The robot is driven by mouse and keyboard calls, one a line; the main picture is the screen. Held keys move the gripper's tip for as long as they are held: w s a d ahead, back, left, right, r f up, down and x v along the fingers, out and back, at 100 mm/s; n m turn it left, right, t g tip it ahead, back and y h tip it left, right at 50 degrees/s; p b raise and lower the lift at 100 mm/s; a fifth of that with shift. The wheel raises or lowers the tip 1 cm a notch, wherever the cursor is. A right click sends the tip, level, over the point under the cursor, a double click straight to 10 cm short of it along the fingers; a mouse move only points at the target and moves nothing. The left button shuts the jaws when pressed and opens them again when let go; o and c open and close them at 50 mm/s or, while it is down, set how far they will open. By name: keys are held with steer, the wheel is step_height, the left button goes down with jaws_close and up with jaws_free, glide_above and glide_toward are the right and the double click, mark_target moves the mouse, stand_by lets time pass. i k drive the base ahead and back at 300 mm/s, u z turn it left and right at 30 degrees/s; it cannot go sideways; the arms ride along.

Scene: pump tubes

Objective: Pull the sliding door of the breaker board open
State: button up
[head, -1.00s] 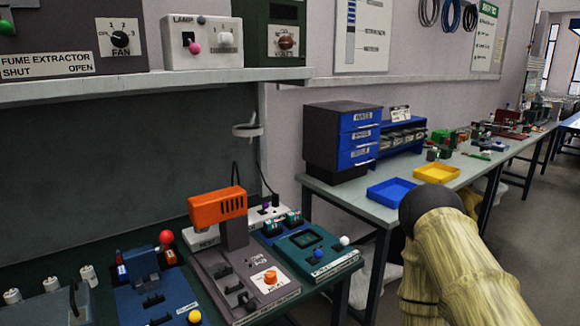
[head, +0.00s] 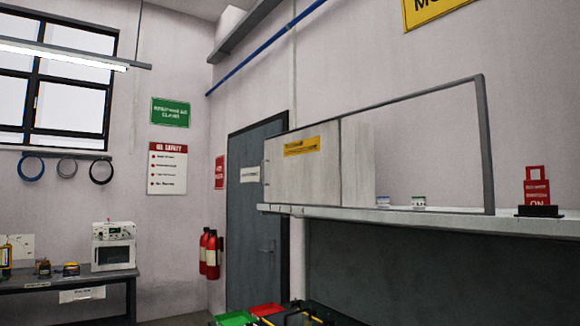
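In the head view, a wide grey-framed case (head: 484,140) stands on a wall shelf. A pale panel (head: 304,177) with a yellow label covers its left part. The right part is open, and the wall shows through the frame. The label is too blurred to read, so I cannot tell whether this is the breaker board and its sliding door. A small handle seems to show at the panel's left edge. My gripper is not in view.
A red lockout-like block (head: 537,190) marked ON stands on the shelf (head: 420,214), right of the case. Small boxes (head: 418,202) sit inside the frame. A grey door (head: 254,215) and fire extinguishers (head: 211,254) are further left. Green and red trays (head: 265,310) show below.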

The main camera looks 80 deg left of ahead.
mark_target(302, 167)
steer(key=u, duration=3.55)
steer(key=i, duration=0.95)
steer(key=u, duration=0.65)
steer(key=i, duration=1.25)
steer(key=z, duration=0.45)
